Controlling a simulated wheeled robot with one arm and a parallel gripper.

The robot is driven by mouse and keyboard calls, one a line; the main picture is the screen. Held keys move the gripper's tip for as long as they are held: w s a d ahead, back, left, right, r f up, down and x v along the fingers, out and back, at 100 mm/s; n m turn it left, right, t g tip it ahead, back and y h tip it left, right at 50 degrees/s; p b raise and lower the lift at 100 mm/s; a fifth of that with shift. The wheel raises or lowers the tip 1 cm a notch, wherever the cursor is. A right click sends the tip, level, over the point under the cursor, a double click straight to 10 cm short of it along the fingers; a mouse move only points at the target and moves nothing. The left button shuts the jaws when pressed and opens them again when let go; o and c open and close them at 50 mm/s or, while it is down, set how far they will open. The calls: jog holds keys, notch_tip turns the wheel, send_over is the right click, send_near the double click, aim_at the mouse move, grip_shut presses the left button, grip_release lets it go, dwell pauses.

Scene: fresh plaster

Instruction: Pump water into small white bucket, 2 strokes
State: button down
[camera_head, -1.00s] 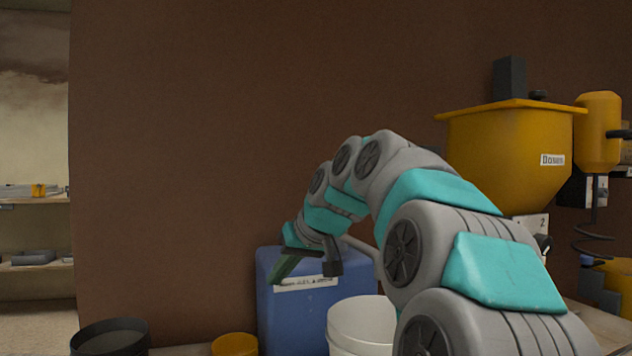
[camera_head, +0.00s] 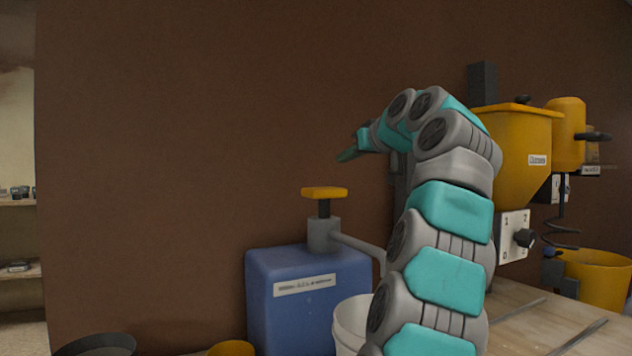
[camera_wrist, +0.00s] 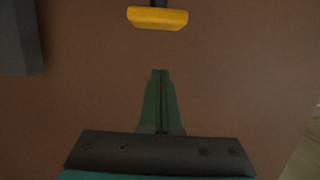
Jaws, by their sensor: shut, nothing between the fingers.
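A blue water container (camera_head: 308,310) with a white label stands against the brown wall. On its top is a grey pump with a yellow T-shaped handle (camera_head: 324,193); the handle stands up on a dark stem. A grey spout runs from the pump to the right, over the white bucket (camera_head: 350,322), which my arm partly hides. My gripper (camera_head: 347,155) is above and right of the handle, apart from it. In the wrist view my green fingers (camera_wrist: 160,73) are together and empty, and the yellow handle (camera_wrist: 158,18) shows beyond their tips.
A yellow hopper (camera_head: 520,150) with a dial panel (camera_head: 513,236) and a yellow mixer (camera_head: 566,135) stand right of my arm. A yellow bucket (camera_head: 600,282) is at the far right. A dark tub (camera_head: 95,345) and a yellow container (camera_head: 231,349) are at lower left.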

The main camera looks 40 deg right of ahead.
jog(key=shift+s+d+r, duration=0.25)
jog(key=shift+r, duration=0.05)
jog(key=p, duration=0.2)
send_over(324, 192)
jog(key=d, duration=0.2)
notch_tip(324, 192, down, 2)
jog(key=shift+d+f, duration=0.15)
jog(key=shift+f, duration=0.05)
jog(key=shift+w+f, duration=0.25)
jog(key=shift+f, duration=0.05)
jog(key=shift+s+f+b, duration=0.1)
jog(key=shift+f+b, duration=0.75)
jog(key=shift+f, duration=0.8)
jog(key=shift+f, duration=0.1)
jog(key=shift+f+b, duration=0.1)
jog(key=shift+b, duration=0.2)
